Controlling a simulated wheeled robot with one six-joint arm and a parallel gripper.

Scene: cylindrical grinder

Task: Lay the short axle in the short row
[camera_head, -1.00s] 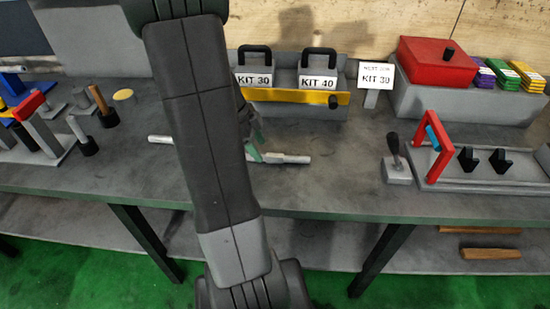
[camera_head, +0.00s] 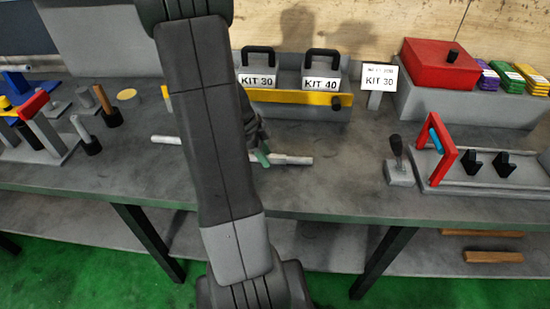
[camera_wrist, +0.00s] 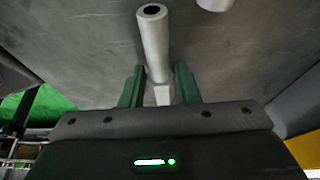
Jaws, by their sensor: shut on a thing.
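My gripper (camera_wrist: 160,85) has green fingers shut on a light grey axle (camera_wrist: 152,35) with a hollow end. In the head view this axle (camera_head: 294,160) lies level along the bench, its left part hidden behind my arm. My gripper (camera_head: 258,155) is partly hidden there too. I cannot tell whether the axle touches the bench. A second light rod (camera_head: 165,139) lies to the left, partly behind my arm; its end also shows at the top of the wrist view (camera_wrist: 214,3). I cannot make out which row is the short one.
Behind stands a grey rack with a yellow bar (camera_head: 300,97) and KIT 30 and KIT 40 blocks. At right are a lever (camera_head: 397,150) and a red-framed fixture (camera_head: 443,160) with black V-blocks (camera_head: 472,162). Tools stand at left. The bench between axle and lever is clear.

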